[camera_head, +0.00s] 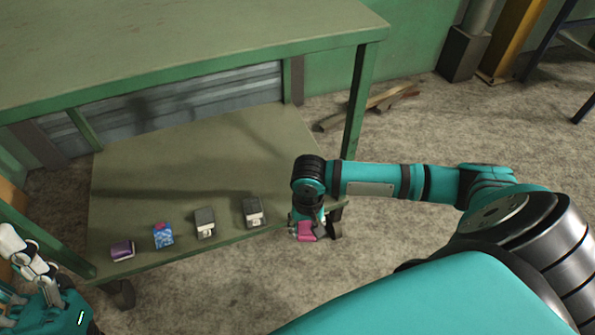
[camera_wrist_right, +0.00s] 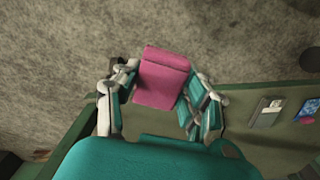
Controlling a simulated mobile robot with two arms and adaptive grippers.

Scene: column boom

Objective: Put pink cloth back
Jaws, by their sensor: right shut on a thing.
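The pink cloth (camera_head: 306,231) is a small folded block in my right gripper (camera_head: 305,228), at the right front corner of the green table's lower shelf (camera_head: 200,165). In the right wrist view the pink cloth (camera_wrist_right: 161,78) sits between the two fingers of my right gripper (camera_wrist_right: 160,92), which is shut on it. The cloth is over or just beyond the shelf's edge, with the floor behind it in that view. My left gripper (camera_head: 28,255) shows partly at the lower left; its fingertips are not clear enough to tell open from shut.
Along the shelf's front edge lie a purple item (camera_head: 122,250), a blue item (camera_head: 163,236) and two dark grey items with pale labels (camera_head: 205,223) (camera_head: 253,212). The table top (camera_head: 190,45) overhangs the shelf. A table leg (camera_head: 358,100) stands behind my right forearm. Wood pieces (camera_head: 370,105) lie on the floor.

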